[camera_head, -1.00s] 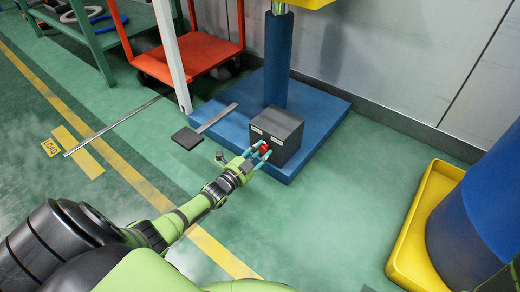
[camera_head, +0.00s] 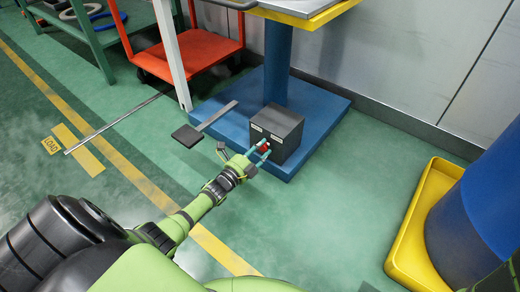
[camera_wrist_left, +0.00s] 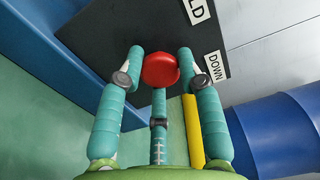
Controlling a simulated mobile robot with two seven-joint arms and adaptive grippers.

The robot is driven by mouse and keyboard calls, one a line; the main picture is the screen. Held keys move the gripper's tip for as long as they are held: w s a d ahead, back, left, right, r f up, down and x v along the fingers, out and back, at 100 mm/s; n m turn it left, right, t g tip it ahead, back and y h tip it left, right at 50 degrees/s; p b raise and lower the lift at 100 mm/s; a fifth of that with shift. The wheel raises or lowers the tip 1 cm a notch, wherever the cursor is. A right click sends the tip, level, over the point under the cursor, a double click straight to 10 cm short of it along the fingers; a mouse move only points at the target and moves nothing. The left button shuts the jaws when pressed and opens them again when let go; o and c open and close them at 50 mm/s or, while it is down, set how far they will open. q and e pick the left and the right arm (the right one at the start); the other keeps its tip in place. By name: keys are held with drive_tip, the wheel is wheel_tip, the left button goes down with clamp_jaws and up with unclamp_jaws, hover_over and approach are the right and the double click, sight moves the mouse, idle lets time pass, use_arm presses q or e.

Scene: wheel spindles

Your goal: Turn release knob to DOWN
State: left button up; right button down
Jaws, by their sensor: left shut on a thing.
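The red release knob (camera_head: 265,147) is on the front of a dark grey box (camera_head: 285,125) at the foot of a blue lift column. My left gripper (camera_head: 259,151) is shut on the knob. In the left wrist view its teal fingers (camera_wrist_left: 160,75) close around the round red knob (camera_wrist_left: 160,68). A white DOWN label (camera_wrist_left: 215,66) is right of the knob; another label, partly cut off and ending in LD, is above. No pointer mark shows on the knob. My right gripper is out of view.
The lift's yellow-edged platform (camera_head: 322,17) is above the blue base (camera_head: 325,115). A dark pedal plate (camera_head: 187,136) on a metal bar juts left. A red cart (camera_head: 190,55) is behind; a yellow tray (camera_head: 405,230) with a blue drum stands right. Green floor between is clear.

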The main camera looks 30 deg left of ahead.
use_arm(q)
drive_tip(key=shift+a, duration=0.4)
drive_tip(key=o, duration=1.1)
drive_tip(key=shift+c, duration=0.2)
drive_tip(key=shift+o, duration=0.3)
drive_tip(key=shift+d, duration=0.1)
drive_tip(key=shift+d+r, duration=0.1)
wheel_tip(320, 180, up, 10)
